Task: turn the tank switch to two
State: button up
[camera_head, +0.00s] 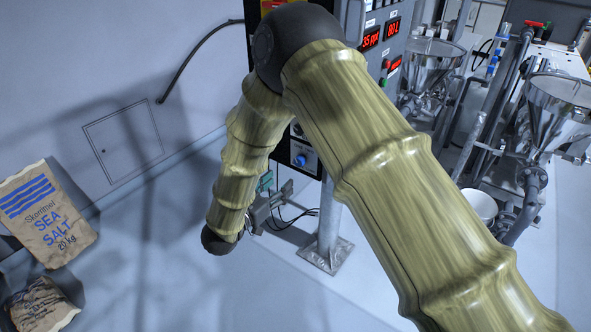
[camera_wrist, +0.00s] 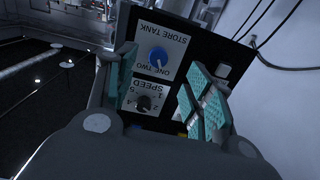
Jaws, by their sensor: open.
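The tank switch is a blue round knob (camera_wrist: 158,56) on a white plate marked STORE TANK, ONE and TWO, seen upside down in the wrist view. I cannot clearly tell which mark it points to. In the head view the blue knob (camera_head: 301,160) shows on the dark panel just right of my forearm. My gripper (camera_wrist: 165,88) is open and empty, its teal pads on either side of the view of the switch. The pads look apart from the knob. In the head view my gripper (camera_head: 265,207) is low, below the knob, partly hidden by my arm.
A black SPEED knob (camera_wrist: 143,103) sits beside the switch on the same panel. The panel stands on a grey post (camera_head: 329,225) with cables nearby. Salt sacks (camera_head: 45,215) lie at left. Steel hoppers (camera_head: 555,100) stand at right.

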aim_at(297, 163)
jog(key=shift+h, duration=0.3)
jog(key=p+x, duration=0.1)
jog(key=x, duration=0.2)
jog(key=p+x, duration=0.1)
jog(key=x, duration=0.6)
jog(key=shift+w+a+r+p, duration=0.1)
jog(key=shift+w+r+p, duration=0.15)
jog(key=shift+r+p, duration=0.15)
jog(key=c, duration=1)
